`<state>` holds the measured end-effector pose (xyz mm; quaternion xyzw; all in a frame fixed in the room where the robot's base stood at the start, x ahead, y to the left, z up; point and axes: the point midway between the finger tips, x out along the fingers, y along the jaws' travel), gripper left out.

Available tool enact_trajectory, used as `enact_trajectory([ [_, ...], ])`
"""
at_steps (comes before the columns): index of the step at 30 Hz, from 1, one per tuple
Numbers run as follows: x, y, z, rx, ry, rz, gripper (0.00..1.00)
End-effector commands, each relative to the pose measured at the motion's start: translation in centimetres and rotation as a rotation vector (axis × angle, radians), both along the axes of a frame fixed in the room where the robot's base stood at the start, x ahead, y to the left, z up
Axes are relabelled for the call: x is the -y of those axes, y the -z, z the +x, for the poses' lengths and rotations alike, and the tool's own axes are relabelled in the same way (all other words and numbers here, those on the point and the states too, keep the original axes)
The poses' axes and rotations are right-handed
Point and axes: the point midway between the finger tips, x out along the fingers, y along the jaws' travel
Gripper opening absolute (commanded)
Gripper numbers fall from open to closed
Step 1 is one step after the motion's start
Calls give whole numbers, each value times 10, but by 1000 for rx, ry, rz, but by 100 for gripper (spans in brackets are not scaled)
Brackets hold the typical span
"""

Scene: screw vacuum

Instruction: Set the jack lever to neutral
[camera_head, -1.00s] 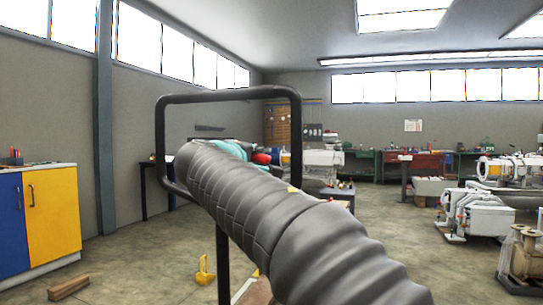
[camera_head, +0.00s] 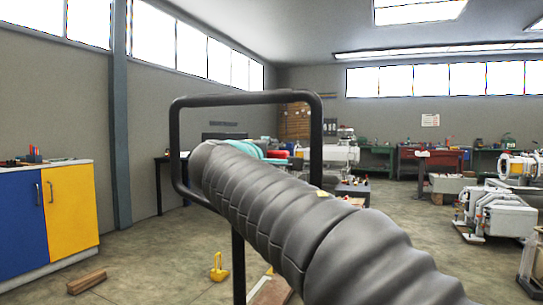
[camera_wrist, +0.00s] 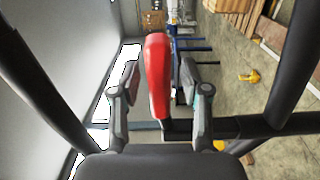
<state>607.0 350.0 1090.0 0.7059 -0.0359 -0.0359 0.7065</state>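The red lever (camera_wrist: 157,75) stands between the two fingers of my gripper (camera_wrist: 160,82) in the wrist view. The fingers are open, one on each side of the lever, with narrow gaps showing. A black tubular loop handle (camera_head: 245,98), apparently the jack's, stands in front of the head camera. Its black bars (camera_wrist: 292,55) also frame the wrist view. In the head view my grey arm passes through the loop and hides the gripper and the jack's lower part.
A blue and yellow cabinet (camera_head: 70,210) stands at left. A wooden block (camera_head: 87,282) and a small yellow object (camera_head: 218,268) lie on the floor. White pump-like machines (camera_head: 492,212) stand at right. Floor between them is open.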

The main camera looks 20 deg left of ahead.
Motion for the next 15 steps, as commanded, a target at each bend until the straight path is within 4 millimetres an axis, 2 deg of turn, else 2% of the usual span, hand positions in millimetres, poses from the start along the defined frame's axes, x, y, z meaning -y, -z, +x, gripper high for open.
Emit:
enact_trajectory([
  [8, 1, 0, -3, 0, 1, 0, 46],
  [11, -1, 0, -13, 0, 0, 1, 46],
  [15, -3, -1, -37, 1, -1, 0, 46],
])
